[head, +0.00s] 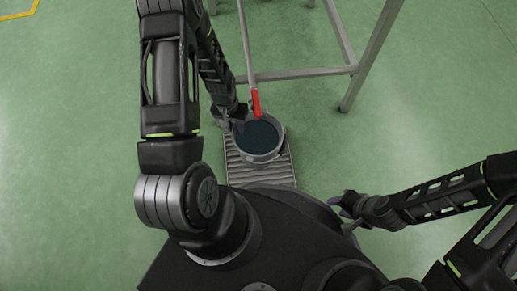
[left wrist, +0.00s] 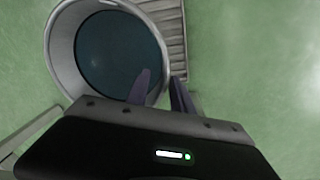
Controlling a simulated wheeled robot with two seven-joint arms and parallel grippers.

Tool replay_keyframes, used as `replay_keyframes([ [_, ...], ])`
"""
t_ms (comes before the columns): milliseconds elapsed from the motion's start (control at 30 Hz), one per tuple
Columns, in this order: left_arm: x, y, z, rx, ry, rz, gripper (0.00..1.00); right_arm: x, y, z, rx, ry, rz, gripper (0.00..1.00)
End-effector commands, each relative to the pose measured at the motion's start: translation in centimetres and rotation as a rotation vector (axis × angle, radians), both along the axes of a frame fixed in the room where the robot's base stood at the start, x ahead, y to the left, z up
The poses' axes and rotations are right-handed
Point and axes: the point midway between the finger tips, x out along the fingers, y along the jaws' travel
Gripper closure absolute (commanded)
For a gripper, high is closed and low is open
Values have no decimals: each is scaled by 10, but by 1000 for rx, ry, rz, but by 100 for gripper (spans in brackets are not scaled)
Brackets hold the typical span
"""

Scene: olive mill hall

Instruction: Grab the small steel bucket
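The small steel bucket (head: 279,151) stands on a slatted grate, with dark liquid or a dark interior showing inside its pale rim. It also shows in the left wrist view (left wrist: 62,68). My left gripper (head: 238,122) is at the bucket's upper left rim in the head view. In the left wrist view its fingers (left wrist: 161,90) are apart, one over the bucket's inside and one outside, with the rim between them. I cannot tell whether they touch the wall. My right gripper (head: 346,208) is beside my base, away from the bucket; its fingers are too small to read.
The slatted grate (head: 262,175) lies on the green floor against my base. A pipe with a red lever (head: 256,103) hangs over the bucket's far rim. A grey metal frame (head: 318,72) stands behind. The floor to the right is clear.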

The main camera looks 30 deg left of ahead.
Motion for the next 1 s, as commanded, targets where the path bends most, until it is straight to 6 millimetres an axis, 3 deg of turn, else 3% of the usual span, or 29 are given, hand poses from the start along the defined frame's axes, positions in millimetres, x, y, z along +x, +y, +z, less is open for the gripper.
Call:
replay_keyframes([
  [333,0,0,-5,0,0,0,72,1,0,-3,0,-2,-1,61],
  [700,2,-6,-52,0,0,-1,72,5,0,-32,-1,-13,-7,61],
  [1000,2,-6,-52,0,-1,0,72,6,0,-31,0,-14,-7,61],
])
